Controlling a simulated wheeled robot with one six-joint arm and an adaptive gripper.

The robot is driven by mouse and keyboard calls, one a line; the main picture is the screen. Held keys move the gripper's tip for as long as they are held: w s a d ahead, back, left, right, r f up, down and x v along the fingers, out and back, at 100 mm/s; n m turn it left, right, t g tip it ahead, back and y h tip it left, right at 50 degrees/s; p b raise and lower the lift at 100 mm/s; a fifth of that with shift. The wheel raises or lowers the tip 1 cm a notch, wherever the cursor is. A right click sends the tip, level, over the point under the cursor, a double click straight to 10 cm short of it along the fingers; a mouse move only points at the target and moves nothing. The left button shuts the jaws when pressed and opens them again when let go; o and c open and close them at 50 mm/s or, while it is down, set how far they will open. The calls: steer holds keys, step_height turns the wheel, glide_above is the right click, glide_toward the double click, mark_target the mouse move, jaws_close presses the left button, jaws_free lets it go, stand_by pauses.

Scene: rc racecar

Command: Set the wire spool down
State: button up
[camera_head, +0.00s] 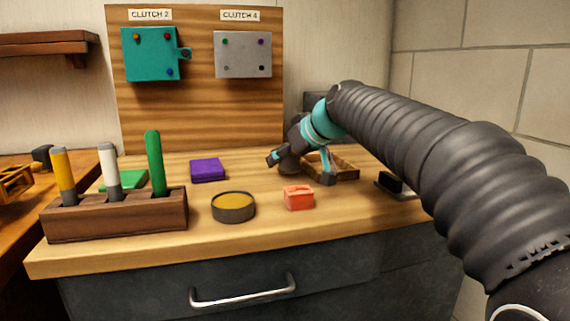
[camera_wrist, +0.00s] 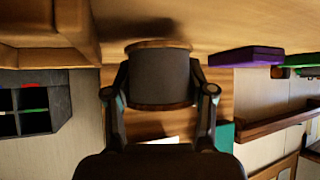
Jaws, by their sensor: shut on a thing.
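The wire spool (camera_wrist: 160,80) is a dark grey cylinder with a brown rim, gripped between the two fingers in the wrist view. My gripper (camera_wrist: 160,92) is shut on its sides. In the head view my gripper (camera_head: 300,168) is low over the back of the workbench (camera_head: 255,235), and the dark spool (camera_head: 289,162) shows partly between the fingers. A shadow lies on the wood beside the spool's rim in the wrist view. I cannot tell whether the spool touches the bench.
A wooden tray (camera_head: 347,172) stands right beside my gripper. An orange block (camera_head: 298,198), a round tin (camera_head: 233,213) and a purple box (camera_head: 207,170) lie nearby. A pen holder (camera_head: 115,218) is at left. Bare wood shows between the purple box and my gripper.

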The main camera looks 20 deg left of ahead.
steer(key=shift+f, duration=0.7)
steer(key=shift+f, duration=0.15)
steer(key=o, duration=1)
steer(key=shift+o, duration=0.2)
steer(key=shift+r, duration=0.3)
steer(key=v, duration=1.2)
steer(key=shift+b, duration=0.3)
steer(key=shift+f, duration=0.1)
